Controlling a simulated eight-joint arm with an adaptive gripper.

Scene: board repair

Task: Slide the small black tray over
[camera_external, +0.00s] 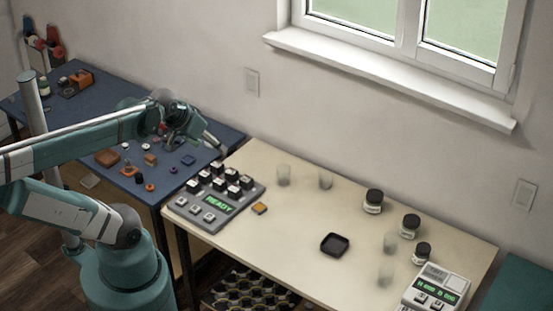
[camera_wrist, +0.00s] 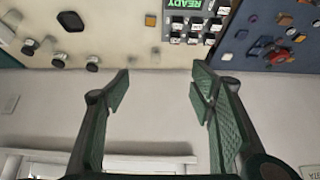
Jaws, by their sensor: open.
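The small black tray (camera_external: 334,244) lies flat on the cream table (camera_external: 290,245), a little right of its middle. It looks shallow and empty. It also shows near the upper left of the wrist view (camera_wrist: 71,21). My gripper (camera_external: 221,149) is raised near the boundary of the blue and cream tables, well to the left of the tray. In the wrist view its two fingers (camera_wrist: 160,76) are spread apart with nothing between them, and the wall is behind them.
A keypad device reading READY (camera_external: 207,202) and a small orange block (camera_external: 259,208) stand left of the tray. Black-lidded jars (camera_external: 373,201), several translucent cups (camera_external: 283,175) and a white device (camera_external: 436,290) are around it. The blue table (camera_external: 125,180) holds small parts.

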